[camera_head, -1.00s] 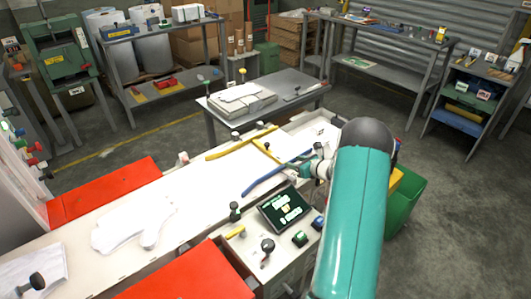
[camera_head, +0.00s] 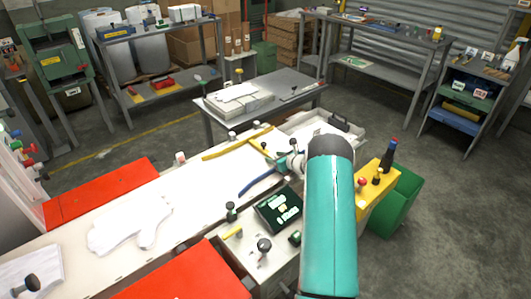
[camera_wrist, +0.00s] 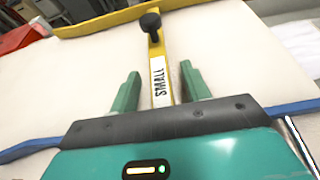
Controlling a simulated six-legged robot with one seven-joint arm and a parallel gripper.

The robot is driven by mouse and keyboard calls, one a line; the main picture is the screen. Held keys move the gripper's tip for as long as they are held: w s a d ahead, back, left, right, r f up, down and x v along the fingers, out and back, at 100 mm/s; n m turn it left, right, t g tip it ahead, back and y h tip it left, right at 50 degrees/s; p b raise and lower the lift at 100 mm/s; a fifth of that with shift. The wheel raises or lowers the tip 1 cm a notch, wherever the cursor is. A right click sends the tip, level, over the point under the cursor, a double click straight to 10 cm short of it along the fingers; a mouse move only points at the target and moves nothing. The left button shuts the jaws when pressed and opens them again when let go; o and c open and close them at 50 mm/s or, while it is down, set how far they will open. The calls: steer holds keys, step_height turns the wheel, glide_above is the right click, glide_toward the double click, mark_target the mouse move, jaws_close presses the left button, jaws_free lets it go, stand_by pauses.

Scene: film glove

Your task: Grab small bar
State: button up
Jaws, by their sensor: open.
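The small bar is a yellow bar with a white "SMALL" label and a black knob (camera_wrist: 154,60), seen in the wrist view. It lies on the white table and runs up from between my fingers. My gripper (camera_wrist: 160,90) is open, with one green finger on each side of the bar and gaps showing between. In the head view, part of the yellow bar (camera_head: 258,147) shows just beyond my gripper (camera_head: 284,160), where my wrist and arm hide the near end.
A longer yellow bar (camera_head: 230,146) crosses at the far end of the small bar. A blue bar (camera_head: 258,182) lies nearer. A yellow box with knobs (camera_head: 371,188) stands right of my arm.

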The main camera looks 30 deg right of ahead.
jaws_close()
